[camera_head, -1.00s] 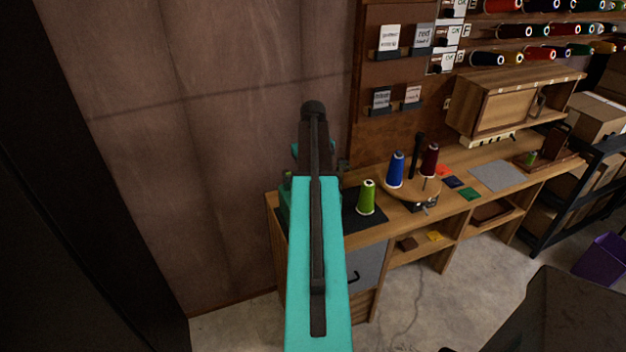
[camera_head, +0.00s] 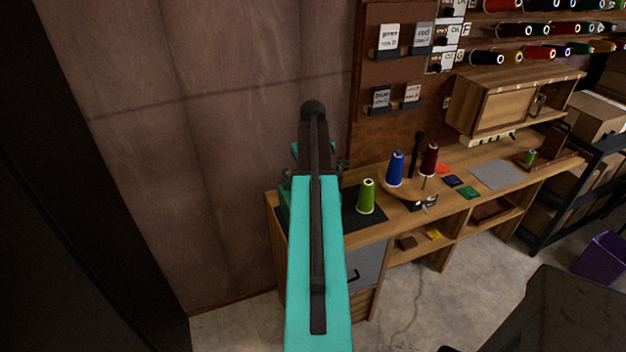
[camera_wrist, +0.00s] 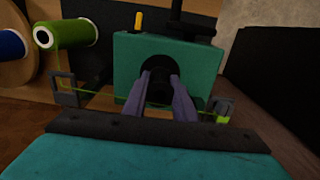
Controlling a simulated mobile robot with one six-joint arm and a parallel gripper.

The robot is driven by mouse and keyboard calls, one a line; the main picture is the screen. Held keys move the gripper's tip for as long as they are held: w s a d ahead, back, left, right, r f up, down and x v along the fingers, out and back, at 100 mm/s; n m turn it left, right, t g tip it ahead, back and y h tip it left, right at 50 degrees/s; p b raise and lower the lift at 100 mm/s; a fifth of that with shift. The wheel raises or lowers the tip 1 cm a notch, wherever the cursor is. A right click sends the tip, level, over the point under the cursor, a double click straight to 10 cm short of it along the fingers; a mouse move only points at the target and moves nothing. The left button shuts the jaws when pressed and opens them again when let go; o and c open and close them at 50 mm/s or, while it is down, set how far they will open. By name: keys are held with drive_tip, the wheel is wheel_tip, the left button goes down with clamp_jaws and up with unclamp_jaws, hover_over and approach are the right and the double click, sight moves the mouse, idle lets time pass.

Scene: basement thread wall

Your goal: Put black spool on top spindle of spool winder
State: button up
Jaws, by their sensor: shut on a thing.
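The spool winder (camera_wrist: 205,68) is a teal-green box with a dark arched opening in its front. A black disc and post (camera_wrist: 178,22) stand on its top, with a yellow peg beside them. My gripper (camera_wrist: 160,78) points at the arched opening, its two grey-purple fingers shut on a small black thing (camera_wrist: 158,92). That thing appears to be the black spool, though its outline merges with the dark opening. In the head view my own arm covers the gripper and most of the winder, whose green edge (camera_head: 284,205) shows at the left.
A green thread cone (camera_head: 366,197) stands on the bench right of the winder; it also shows in the wrist view (camera_wrist: 70,34). Green thread runs from it through a grey guide (camera_wrist: 64,88) across the winder's front. Blue (camera_head: 396,168) and dark red (camera_head: 430,159) cones stand further right.

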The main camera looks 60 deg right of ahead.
drive_tip(key=shift+f, duration=0.25)
drive_tip(key=o, duration=1.1)
drive_tip(key=shift+r, duration=0.2)
wheel_tip(320, 180, up, 14)
drive_tip(key=p, duration=0.8)
drive_tip(key=shift+f, duration=0.25)
drive_tip(key=shift+s, duration=0.1)
